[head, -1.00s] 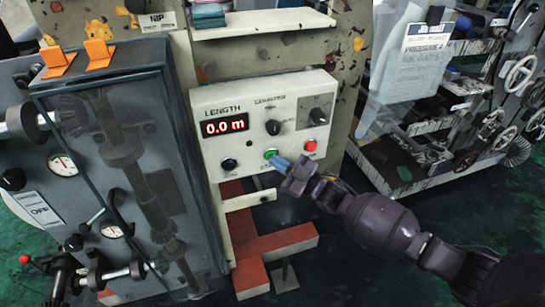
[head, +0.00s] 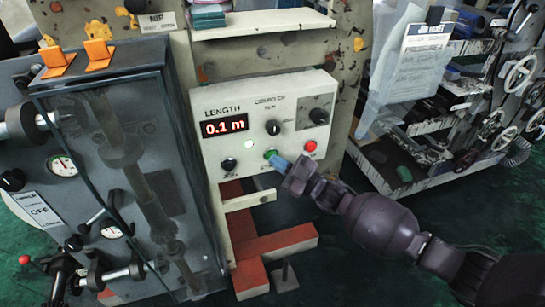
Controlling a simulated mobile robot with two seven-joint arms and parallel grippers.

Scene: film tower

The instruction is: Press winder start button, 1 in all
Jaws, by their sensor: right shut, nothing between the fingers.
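The winder control panel (head: 218,158) is a cream box on the machine frame, with a red LENGTH display (head: 224,126) reading 0.1 m. A green button (head: 270,154) sits on its lower edge, between a black knob (head: 229,165) and a red button (head: 310,146). My right gripper (head: 279,163) comes in from the lower right, shut and empty. Its blue-grey fingertips are at the green button and partly cover it; I cannot tell whether they touch. My left gripper is not in view.
A cabinet with a clear cover (head: 150,190) over rollers and shafts stands close on the left. Red floor beams (head: 285,242) lie below the panel. A shelf rack with handwheels (head: 520,75) stands at the right. Green floor is open at lower right.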

